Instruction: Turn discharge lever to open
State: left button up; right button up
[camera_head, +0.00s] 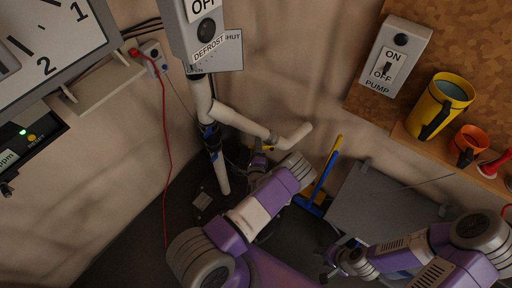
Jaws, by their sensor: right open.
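A sign (230,52) reading "SHUT" at its right and partly covered lettering at its lower left is half hidden behind a grey box. Below it a pale pipe (240,121) branches, with a blue fitting (209,131) on it. A small yellow part (268,149) shows by the branch; I cannot tell whether it is the discharge lever. My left gripper (257,162) is small and dark close to this yellow part, partly hidden by my arm; touching cannot be told. My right gripper (334,266) is open at the lower right, well away from the pipe.
The grey box (194,32) is labelled "DEFROST". A pump switch box (394,58), yellow mug (440,106) and orange cup (468,143) are at the right. A blue-yellow broom (326,177) leans beside a grey panel (385,206). A red cable (165,150) hangs at the left.

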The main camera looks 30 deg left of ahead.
pick_arm(q)
jog(key=p+v, duration=0.1)
jog(key=v, duration=0.6)
jog(key=shift+s+d+p, duration=0.2)
jog(key=shift+s+p, duration=0.05)
jog(key=shift+p, duration=0.05)
jog(key=shift+c, duration=0.2)
